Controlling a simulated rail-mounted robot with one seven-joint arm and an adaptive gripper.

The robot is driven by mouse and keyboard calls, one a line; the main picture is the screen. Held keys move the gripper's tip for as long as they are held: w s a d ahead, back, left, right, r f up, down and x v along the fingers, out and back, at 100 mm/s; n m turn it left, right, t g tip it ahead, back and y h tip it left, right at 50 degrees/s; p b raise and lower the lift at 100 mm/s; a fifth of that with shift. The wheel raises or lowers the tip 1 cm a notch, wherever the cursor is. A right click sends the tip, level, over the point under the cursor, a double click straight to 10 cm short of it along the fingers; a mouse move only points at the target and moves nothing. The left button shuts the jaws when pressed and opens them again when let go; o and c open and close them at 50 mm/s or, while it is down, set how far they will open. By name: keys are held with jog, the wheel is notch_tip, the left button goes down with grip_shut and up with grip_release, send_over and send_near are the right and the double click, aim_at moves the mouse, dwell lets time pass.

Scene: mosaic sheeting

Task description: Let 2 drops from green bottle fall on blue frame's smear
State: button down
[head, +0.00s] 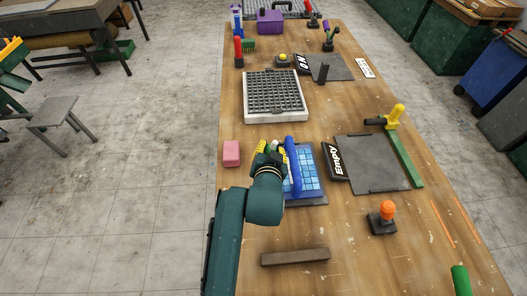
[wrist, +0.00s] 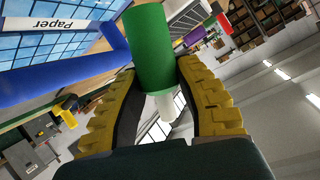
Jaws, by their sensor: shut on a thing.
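My gripper (wrist: 165,105) has yellow ridged fingers closed on a green bottle (wrist: 152,45) with a white nozzle (wrist: 166,105). In the wrist view the nozzle end points toward my palm and away from the tabletop side. In the head view my gripper (head: 266,152) is at the left edge of the blue-tiled sheet (head: 310,182); the bottle is mostly hidden there. A blue bar (head: 292,165) stands over the sheet beside my gripper. In the wrist view the blue bar (wrist: 60,75) crosses before the tiles (wrist: 60,45) and a "Paper" label (wrist: 58,25). I cannot make out a smear.
A pink block (head: 231,153) lies left of my gripper. A grey board (head: 372,165) with an "Empty" label (head: 338,162) is to the right. An orange-knobbed tool (head: 384,215) and a brown bar (head: 295,257) are nearer. A grid tray (head: 274,95) is farther back.

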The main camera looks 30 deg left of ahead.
jog(key=f+m+b, duration=0.1)
jog(key=f+b, duration=0.1)
jog(key=f+m+g+y+b, duration=0.1)
jog(key=f+b, duration=0.1)
jog(key=f, duration=0.1)
jog(key=a+f+m+y+b, duration=0.1)
jog(key=f+b, duration=0.1)
jog(key=shift+s+a+f+m+g+b, duration=0.1)
jog(key=shift+s+f+m+g+b, duration=0.05)
jog(key=shift+s+m+g+b, duration=0.2)
jog(key=shift+s+a+y, duration=0.1)
jog(key=shift+y, duration=0.3)
jog(key=shift+s+a+m+p, duration=0.1)
jog(key=shift+m+p, duration=0.35)
jog(key=shift+p, duration=0.05)
jog(key=shift+s+a+r+m+g+y+p, duration=0.1)
jog(key=shift+r+m+g+y+p, duration=0.25)
jog(key=shift+m+y+p, duration=0.55)
dwell(0.6)
jog(key=shift+r, duration=0.1)
dwell(0.4)
